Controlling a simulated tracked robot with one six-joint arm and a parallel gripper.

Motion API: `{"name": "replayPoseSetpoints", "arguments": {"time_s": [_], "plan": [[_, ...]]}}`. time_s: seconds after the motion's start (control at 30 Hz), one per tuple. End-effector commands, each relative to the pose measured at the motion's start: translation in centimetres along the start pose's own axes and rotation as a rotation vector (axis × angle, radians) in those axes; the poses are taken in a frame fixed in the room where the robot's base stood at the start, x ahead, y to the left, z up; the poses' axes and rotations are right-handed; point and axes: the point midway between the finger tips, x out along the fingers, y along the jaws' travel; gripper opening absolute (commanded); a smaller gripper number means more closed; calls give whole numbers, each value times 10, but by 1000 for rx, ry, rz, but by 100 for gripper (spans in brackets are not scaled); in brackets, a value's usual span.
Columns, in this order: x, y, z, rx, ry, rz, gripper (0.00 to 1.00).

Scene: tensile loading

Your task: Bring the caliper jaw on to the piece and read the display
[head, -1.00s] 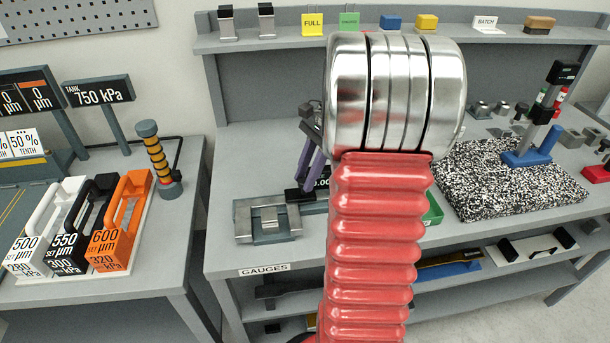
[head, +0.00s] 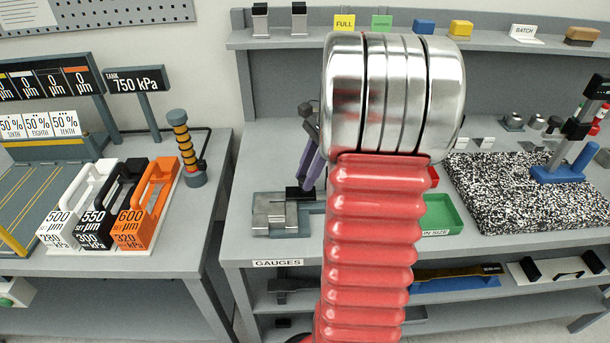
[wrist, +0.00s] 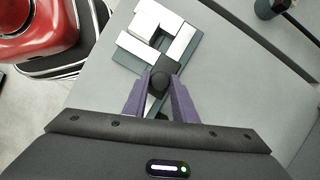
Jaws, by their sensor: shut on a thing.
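The caliper (head: 291,232) is a grey base with bright steel blocks on the bench above the GAUGES label. In the wrist view its steel blocks (wrist: 180,42) lie just beyond my fingers. I cannot tell for sure which steel block is the piece and which the jaw. My gripper (head: 310,175) has purple fingers reaching down at the caliper's right end. The caliper display is hidden behind my red arm in the head view.
A green tray (head: 456,222) and a speckled slab (head: 500,205) with a blue-based stand (head: 565,172) are to the right. White, black and orange set blocks (head: 143,210) stand on the left bench. A gap separates the benches.

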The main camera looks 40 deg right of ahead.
Motion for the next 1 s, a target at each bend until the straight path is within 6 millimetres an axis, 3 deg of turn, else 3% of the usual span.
{"name": "replayPoseSetpoints", "arguments": {"time_s": [0.27, 0.3, 0.53, 0.83, 1.0], "plan": [[-2, -3, 0, 4, -4, -11, 7], [-2, -2, 0, 5, -4, -11, 25], [-2, -1, -1, 7, -4, -8, 42], [-3, 0, -2, 9, -3, -6, 43], [-13, 0, -3, 9, -3, -6, 43]]}}
